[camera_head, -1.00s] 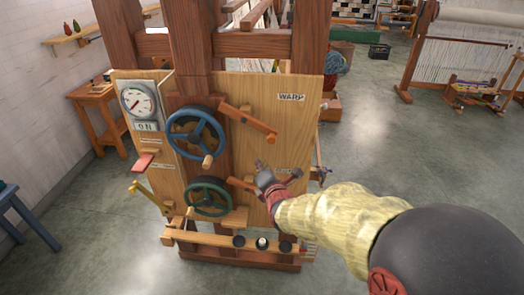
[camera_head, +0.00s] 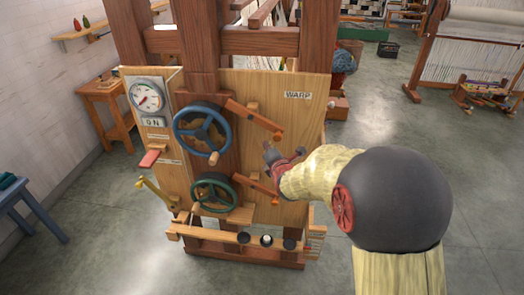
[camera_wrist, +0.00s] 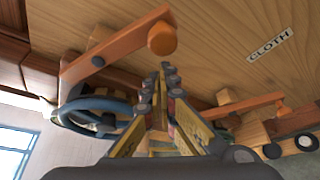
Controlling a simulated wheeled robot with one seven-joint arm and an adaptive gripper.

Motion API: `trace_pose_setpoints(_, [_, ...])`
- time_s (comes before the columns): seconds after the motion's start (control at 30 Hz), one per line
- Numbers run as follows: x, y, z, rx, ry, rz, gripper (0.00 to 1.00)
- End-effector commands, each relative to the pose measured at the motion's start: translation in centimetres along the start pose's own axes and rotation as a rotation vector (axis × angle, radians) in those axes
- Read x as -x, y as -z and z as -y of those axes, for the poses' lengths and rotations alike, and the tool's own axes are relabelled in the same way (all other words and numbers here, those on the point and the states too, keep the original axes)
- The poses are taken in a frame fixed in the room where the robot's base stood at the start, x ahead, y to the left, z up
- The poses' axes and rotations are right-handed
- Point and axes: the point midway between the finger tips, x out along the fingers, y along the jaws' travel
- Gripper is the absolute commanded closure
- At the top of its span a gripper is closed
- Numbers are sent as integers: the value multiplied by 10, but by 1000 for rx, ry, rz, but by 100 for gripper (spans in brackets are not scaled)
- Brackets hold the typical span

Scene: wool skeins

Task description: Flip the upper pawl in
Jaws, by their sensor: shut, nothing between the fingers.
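The upper pawl (camera_head: 252,117) is an orange-brown wooden lever beside the blue handwheel (camera_head: 202,128). It slopes down to the right and ends in a round peg. In the wrist view the upper pawl (camera_wrist: 115,48) is large, at the upper left, with its peg near the fingertips. The lower pawl (camera_head: 258,189) slopes the same way by the green handwheel (camera_head: 215,192). My gripper (camera_head: 268,148) is in front of the panel, below the upper pawl's peg end and above the lower pawl. Its fingertips (camera_wrist: 166,72) are together and empty; contact with the peg cannot be told.
The wooden panel (camera_head: 300,125) carries a WARP label; a CLOTH label (camera_wrist: 270,45) shows in the wrist view. A wooden rail (camera_head: 230,238) with dark knobs runs below.

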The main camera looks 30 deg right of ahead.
Motion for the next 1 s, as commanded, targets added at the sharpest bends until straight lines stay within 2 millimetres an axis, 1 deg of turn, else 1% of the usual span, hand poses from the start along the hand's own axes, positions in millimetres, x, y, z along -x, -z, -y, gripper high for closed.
trace_pose_setpoints(0.1, [2, -5, 0, 1, 1, -1, 100])
trace_pose_setpoints(0.53, [3, -7, 0, 5, 3, -1, 100])
trace_pose_setpoints(1.0, [6, -14, -2, 77, 36, 0, 100])
